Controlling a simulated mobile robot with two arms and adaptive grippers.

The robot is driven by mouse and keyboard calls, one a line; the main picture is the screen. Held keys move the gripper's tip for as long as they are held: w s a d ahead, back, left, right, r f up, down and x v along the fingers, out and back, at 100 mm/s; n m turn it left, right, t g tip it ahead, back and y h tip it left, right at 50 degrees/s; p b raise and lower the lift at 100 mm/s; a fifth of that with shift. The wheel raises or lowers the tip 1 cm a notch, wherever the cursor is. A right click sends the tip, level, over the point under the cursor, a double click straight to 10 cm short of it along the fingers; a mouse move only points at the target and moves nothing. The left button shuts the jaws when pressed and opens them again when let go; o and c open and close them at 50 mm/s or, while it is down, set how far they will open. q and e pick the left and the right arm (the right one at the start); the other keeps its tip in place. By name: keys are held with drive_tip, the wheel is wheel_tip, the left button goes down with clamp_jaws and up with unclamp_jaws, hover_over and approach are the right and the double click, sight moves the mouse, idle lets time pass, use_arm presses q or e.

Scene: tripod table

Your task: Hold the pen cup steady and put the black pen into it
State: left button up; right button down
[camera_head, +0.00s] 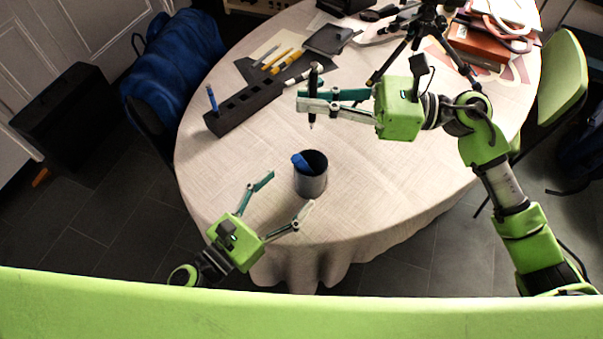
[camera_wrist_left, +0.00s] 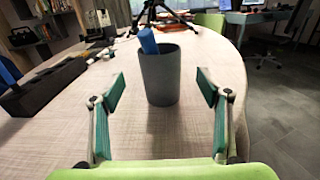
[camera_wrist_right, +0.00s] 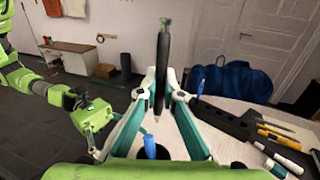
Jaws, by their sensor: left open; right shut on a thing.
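The grey pen cup (camera_head: 311,184) stands upright on the table near its front edge, with a blue pen (camera_head: 300,162) leaning in it. In the left wrist view the cup (camera_wrist_left: 160,82) is between the open fingers but beyond their tips, not touched. My left gripper (camera_head: 285,194) is open, just in front and left of the cup. My right gripper (camera_head: 305,97) is shut on the black pen (camera_head: 312,78), held upright above the table, behind the cup. The pen (camera_wrist_right: 162,62) also shows between the fingers in the right wrist view. The cup's inside is mostly dark.
A dark slotted holder (camera_head: 243,106) with a blue pen standing in it lies behind and left of the cup. Yellow markers (camera_head: 277,59), a dark notebook (camera_head: 327,40) and a black tripod (camera_head: 413,40) are farther back. The table (camera_head: 400,180) is bare right of the cup.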

sight(299, 180)
use_arm(q)
drive_tip(key=x, duration=0.7)
drive_tip(key=shift+w+d, duration=0.2)
drive_tip(key=shift+w, duration=0.1)
drive_tip(key=c, duration=1.3)
